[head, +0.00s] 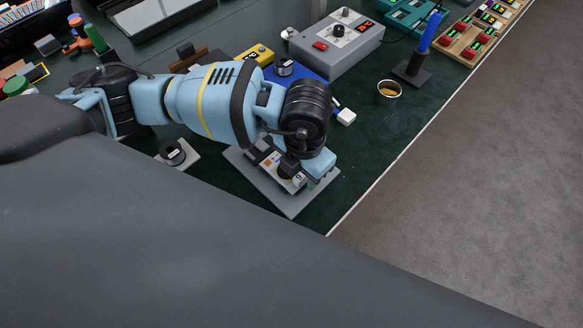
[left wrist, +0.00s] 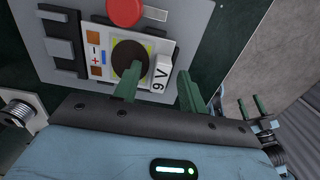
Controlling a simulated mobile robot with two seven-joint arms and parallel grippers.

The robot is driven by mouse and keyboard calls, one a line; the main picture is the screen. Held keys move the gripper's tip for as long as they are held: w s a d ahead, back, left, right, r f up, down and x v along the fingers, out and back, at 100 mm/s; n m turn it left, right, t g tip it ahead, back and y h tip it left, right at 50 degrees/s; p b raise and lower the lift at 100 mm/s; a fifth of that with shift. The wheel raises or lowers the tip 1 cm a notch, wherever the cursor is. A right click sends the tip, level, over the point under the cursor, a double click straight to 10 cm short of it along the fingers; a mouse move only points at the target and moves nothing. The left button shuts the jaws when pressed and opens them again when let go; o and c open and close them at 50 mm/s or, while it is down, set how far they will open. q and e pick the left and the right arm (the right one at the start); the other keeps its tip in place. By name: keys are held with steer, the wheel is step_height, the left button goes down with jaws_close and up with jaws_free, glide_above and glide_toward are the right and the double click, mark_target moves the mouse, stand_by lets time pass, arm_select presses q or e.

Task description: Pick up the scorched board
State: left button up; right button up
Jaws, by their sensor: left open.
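The scorched board (left wrist: 97,58) is a small pale board with a dark round patch, yellowish around it, plus and minus marks and a white block marked "9 V". It lies on a grey plate (left wrist: 60,18); in the head view the board (head: 297,184) is partly hidden by my left arm, and the plate (head: 291,211) sits near the table's edge. My left gripper (left wrist: 158,78) is open over the board, one green finger across the dark patch, the other right of the 9 V block. I cannot tell whether the fingers touch it.
A grey control box (head: 338,45), a small brass-coloured cup (head: 389,90) and a stand with a blue handle (head: 411,72) stand beyond. Green table (head: 365,145) is clear right of the plate.

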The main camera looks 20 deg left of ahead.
arm_select(q)
steer(key=shift+c, duration=0.3)
jaws_close()
steer(key=shift+r, duration=0.15)
steer(key=shift+r, duration=0.55)
step_height(320, 180, up, 2)
steer(key=shift+r, duration=0.1)
steer(key=s+d, duration=0.3)
steer(key=s, duration=0.4)
steer(key=s+d+r, duration=0.1)
steer(key=s+d, duration=0.2)
steer(key=s, duration=0.4)
steer(key=shift+s+r, duration=0.2)
steer(key=shift+s, duration=0.2)
